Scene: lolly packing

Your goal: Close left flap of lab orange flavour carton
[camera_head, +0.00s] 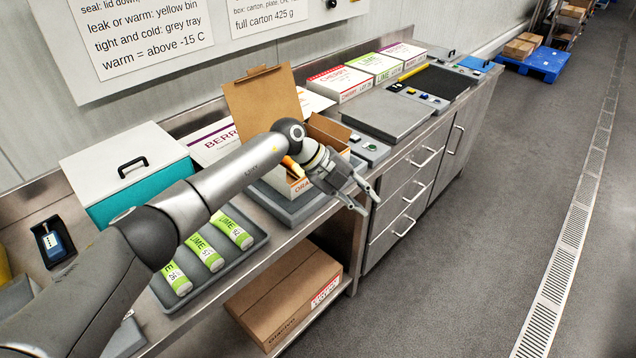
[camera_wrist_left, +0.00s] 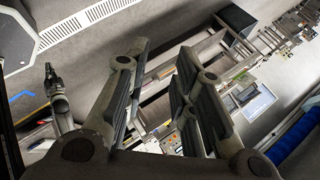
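The orange carton (camera_head: 297,186) stands on a grey platform on the steel counter, partly hidden behind my left arm. The left side of the carton is hidden by my arm, so I cannot tell how the left flap sits. Something orange shows at the opening. My left gripper (camera_head: 361,198) is open and empty, in front and right of the carton; its spread fingers also fill the left wrist view (camera_wrist_left: 163,52). What looks like my right gripper (camera_wrist_left: 50,76) is small there.
A grey tray (camera_head: 262,240) with lime tubes (camera_head: 232,228) lies left of the carton. A teal box with a white lid (camera_head: 130,172) stands behind it. A grey scale (camera_head: 388,118) and closed cartons (camera_head: 341,83) are to the right. A brown box (camera_head: 285,295) sits on the lower shelf.

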